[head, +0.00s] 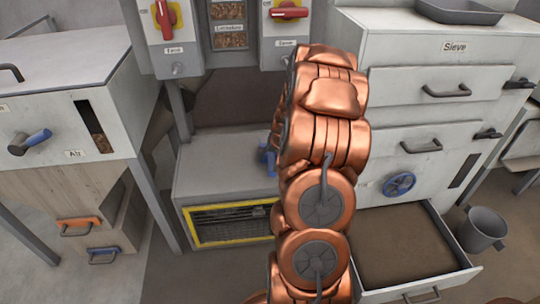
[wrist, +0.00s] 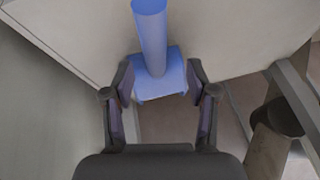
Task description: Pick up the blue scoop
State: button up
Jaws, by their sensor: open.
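My gripper (wrist: 161,84) is open. Its two dark fingers stand left and right of the squared part, with a narrow gap seeming to show on each side. In the head view my copper arm hides the gripper. A small blue piece (head: 267,158) shows at the arm's left edge above the grey cabinet; I cannot tell for sure that it is the scoop.
The grey cabinet (head: 215,165) with a yellow-framed grille stands behind my arm. The Sieve cabinet (head: 425,55) is at right, its bottom drawer (head: 400,250) pulled out. A grey bucket (head: 482,230) stands beside it. The Air cabinet (head: 60,115) is at left.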

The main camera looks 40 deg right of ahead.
aim_at(272, 161)
jog(key=x, duration=0.1)
jog(key=b+x, duration=0.1)
jog(key=x, duration=0.3)
jog(key=shift+s+f+b, duration=0.2)
jog(key=shift+s+b, duration=0.1)
jog(key=shift+s, duration=0.05)
grip_shut()
